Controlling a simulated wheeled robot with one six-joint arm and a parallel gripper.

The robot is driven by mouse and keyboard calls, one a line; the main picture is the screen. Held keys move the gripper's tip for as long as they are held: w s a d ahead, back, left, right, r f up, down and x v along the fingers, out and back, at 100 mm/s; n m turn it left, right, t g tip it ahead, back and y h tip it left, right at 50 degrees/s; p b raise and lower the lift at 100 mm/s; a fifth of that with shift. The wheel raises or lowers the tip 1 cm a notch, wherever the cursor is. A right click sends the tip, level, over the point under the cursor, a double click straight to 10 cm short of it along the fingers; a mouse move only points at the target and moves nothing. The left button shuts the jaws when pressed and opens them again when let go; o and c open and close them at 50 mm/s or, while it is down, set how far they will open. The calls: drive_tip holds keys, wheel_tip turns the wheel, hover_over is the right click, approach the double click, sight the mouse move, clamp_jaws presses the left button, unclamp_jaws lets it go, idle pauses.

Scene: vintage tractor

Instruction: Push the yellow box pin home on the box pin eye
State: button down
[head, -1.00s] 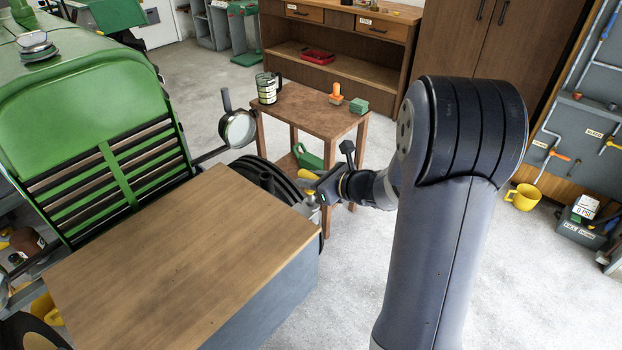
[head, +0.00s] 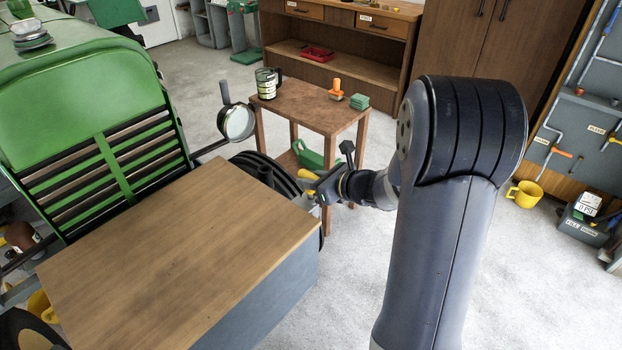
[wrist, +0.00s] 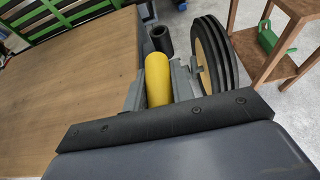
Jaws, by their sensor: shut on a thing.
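The yellow box pin (wrist: 158,80) is a plain yellow cylinder in the middle of the wrist view. My gripper (wrist: 160,92) is shut on it, with grey fingers on either side. A dark upright tube, apparently the box pin eye (wrist: 161,40), stands just beyond the pin's far end. Whether the pin touches it or enters it is unclear. The pin cannot be clearly told apart there.
The wooden-topped box (head: 180,260) lies left of my gripper, before the green tractor (head: 80,110). A black tyre (wrist: 214,52) stands close on the right in the wrist view. A small wooden table (head: 315,110) stands behind.

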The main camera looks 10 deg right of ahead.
drive_tip(key=shift+f+b, duration=0.8)
drive_tip(key=shift+f, duration=0.15)
drive_tip(key=c, duration=1.1)
unclamp_jaws()
drive_tip(key=v, duration=1.1)
drive_tip(key=shift+f, duration=0.1)
drive_tip(key=shift+w+a, duration=0.1)
drive_tip(key=shift+w, duration=0.05)
